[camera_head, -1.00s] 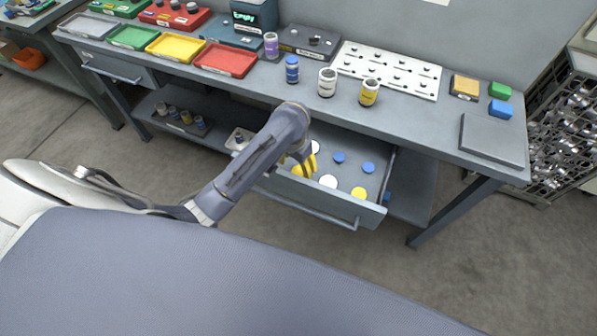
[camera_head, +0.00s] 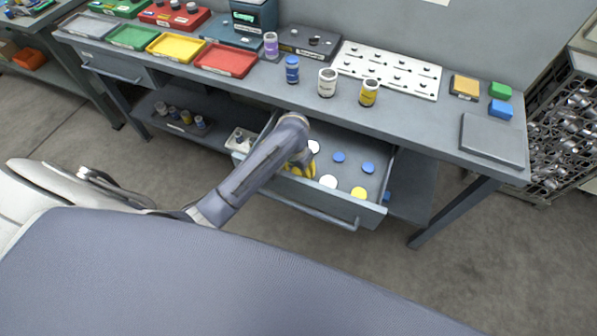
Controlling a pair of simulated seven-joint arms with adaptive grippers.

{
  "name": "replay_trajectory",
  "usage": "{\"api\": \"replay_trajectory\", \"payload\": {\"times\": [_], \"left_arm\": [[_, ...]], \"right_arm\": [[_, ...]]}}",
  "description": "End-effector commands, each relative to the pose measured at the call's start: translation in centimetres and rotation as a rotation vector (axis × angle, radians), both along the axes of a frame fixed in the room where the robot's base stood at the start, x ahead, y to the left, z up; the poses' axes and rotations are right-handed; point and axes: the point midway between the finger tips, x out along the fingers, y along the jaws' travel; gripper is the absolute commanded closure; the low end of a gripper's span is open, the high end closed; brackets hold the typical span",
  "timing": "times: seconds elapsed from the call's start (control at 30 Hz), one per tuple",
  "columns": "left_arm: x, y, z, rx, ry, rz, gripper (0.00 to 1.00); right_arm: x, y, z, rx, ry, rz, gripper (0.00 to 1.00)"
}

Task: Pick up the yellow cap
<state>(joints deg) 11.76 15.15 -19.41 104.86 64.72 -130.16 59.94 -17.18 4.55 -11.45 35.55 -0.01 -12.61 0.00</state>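An open drawer (camera_head: 330,212) under the workbench holds several loose caps. A yellow cap (camera_head: 359,193) lies near its front right. My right gripper is not in view.
The workbench above the drawer carries a blue bottle (camera_head: 292,70), a white bottle (camera_head: 327,82), a yellow bottle (camera_head: 369,92) and a white pegboard (camera_head: 388,68). Colored trays, such as the red one (camera_head: 226,60), stand left. The drawer's right side is clear of my arm.

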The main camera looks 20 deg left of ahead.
Motion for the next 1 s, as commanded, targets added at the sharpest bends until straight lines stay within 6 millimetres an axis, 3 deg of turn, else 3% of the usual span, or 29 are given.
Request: {"api": "replay_trajectory", "payload": {"times": [0.03,0.27,0.73,1.0], "left_arm": [[0.0,0.0,0.0,0.0,0.0,0.0,0.53],[0.0,0.0,0.0,0.0,0.0,0.0,0.78],[0.0,0.0,0.2,0.0,-0.001,0.0,0.79],[0.1,0.0,2.0,-0.001,-0.001,0.0,0.79]], "right_arm": [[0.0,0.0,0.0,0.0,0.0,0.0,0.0],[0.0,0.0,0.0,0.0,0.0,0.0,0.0],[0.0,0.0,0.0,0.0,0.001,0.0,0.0],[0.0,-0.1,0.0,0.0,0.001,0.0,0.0]]}}
